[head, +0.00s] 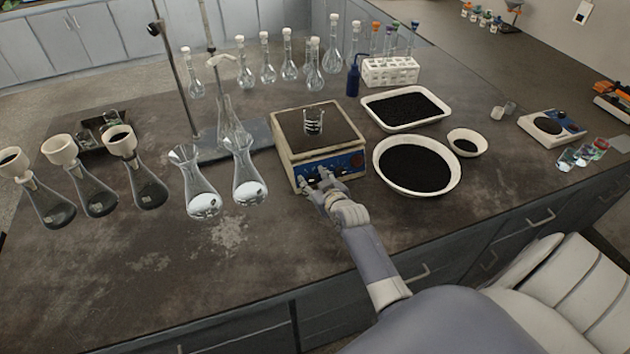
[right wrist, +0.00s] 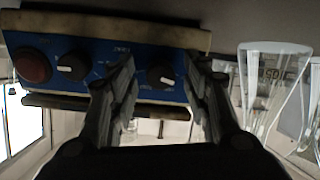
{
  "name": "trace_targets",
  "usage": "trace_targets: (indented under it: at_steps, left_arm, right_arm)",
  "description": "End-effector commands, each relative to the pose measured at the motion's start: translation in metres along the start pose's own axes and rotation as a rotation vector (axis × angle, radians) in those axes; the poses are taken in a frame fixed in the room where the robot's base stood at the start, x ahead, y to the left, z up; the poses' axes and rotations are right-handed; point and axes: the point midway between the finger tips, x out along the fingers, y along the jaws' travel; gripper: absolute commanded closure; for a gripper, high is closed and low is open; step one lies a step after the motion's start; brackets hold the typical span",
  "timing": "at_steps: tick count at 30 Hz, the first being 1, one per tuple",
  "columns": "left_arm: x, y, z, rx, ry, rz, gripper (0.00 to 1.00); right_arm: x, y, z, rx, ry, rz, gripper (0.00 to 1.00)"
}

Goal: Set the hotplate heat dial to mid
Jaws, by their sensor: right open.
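The hotplate (head: 287,140) stands on the dark bench with a small beaker (head: 314,122) on its top plate. Its blue front panel (head: 345,164) faces my right arm. In the right wrist view the panel carries a red round button (right wrist: 32,66) and two black dials with pale marks. One dial (right wrist: 72,67) is left of my fingers. The other dial (right wrist: 160,76) shows between the open fingers of my right gripper (right wrist: 161,82). I cannot tell if they touch it. The labels are too small to read. In the head view my right gripper (head: 319,180) is at the panel.
Flasks (head: 202,190) stand left of the hotplate, near a stand with a rod (head: 175,65). A round dish of black grains (head: 382,180) and a rectangular tray (head: 440,122) are close on its right. The bench front left is clear.

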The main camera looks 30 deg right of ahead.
Motion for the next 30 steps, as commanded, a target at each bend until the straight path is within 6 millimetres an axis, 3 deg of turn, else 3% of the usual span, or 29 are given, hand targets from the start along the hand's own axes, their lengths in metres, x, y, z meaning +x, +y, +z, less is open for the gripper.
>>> trace_targets:
  at_steps: [6, 12, 22, 30]
  left_arm:
    - [0.0, -0.0002, 0.0, 0.0, 0.0, 0.0, 0.56]
    - [0.0, 0.0, 0.0, 0.0, 0.0, 0.0, 0.56]
    - [-0.0014, 0.0002, -0.0002, 0.001, 0.0, 0.0, 0.56]
    - [-0.0078, 0.0003, -0.0009, 0.002, 0.0, 0.001, 0.56]
  right_arm:
    - [0.0, 0.0, -0.0001, 0.0, 0.0, 0.0, 0.58]
    - [-0.0001, 0.0, 0.0, 0.0, 0.0, 0.0, 1.0]
    - [-0.0003, 0.0, -0.0003, 0.023, 0.0, 0.0, 1.0]
    - [-0.0004, 0.0002, -0.0008, 0.162, 0.004, 0.0, 1.0]
